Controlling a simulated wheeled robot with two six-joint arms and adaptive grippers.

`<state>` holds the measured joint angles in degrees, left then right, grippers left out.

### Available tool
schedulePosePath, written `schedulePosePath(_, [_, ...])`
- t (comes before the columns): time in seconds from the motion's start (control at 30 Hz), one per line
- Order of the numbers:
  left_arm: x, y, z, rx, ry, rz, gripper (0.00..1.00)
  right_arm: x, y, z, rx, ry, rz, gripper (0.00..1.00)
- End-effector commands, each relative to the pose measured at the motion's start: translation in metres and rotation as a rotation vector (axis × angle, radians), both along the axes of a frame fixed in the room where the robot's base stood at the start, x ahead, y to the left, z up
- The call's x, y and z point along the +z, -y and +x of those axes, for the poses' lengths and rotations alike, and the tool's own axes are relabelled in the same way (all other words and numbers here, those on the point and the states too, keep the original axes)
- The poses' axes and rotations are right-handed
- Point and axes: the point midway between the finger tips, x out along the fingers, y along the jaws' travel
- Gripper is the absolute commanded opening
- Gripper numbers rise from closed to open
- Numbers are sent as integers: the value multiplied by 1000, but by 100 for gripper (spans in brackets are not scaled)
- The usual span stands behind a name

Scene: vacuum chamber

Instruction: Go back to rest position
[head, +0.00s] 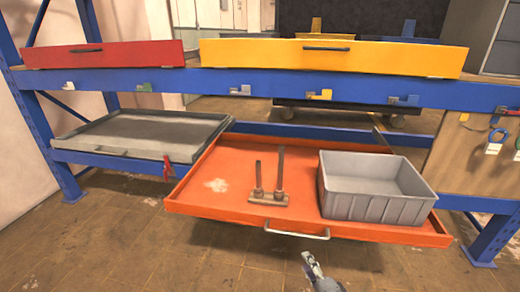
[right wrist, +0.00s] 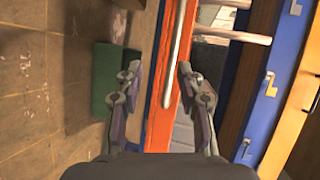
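My right gripper (head: 311,262) shows at the bottom of the head view, in front of the orange drawer (head: 345,233). In the right wrist view, the two fingers of my right gripper (right wrist: 158,70) stand apart with nothing between their tips. The orange drawer's front edge (right wrist: 156,125) and its metal handle (right wrist: 179,45) show behind the fingers. I cannot tell the exact gap between the fingers and the handle. My left gripper is not in view.
The pulled-out orange drawer holds a grey bin (head: 350,205) and a stand with two upright rods (head: 268,197). A grey tray (head: 140,150) is to the left. Red (head: 105,54) and yellow (head: 330,57) drawers sit above on the blue rack (head: 290,99). The floor in front is open.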

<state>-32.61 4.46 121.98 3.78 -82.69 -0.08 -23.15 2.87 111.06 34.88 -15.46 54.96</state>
Motion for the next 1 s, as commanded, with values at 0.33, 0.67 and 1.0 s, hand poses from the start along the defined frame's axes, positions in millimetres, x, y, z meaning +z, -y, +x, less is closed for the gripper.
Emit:
schedulePosePath(0.33, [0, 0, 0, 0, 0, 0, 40, -108, -6, -123, 648, -497, -818, 37])
schedulePosePath(0.67, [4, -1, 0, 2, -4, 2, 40, -128, 38, -229, 1139, -823, -1141, 37])
schedulePosePath(1.0, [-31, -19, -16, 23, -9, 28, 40, -163, 54, -243, 1108, -847, -1143, 37])
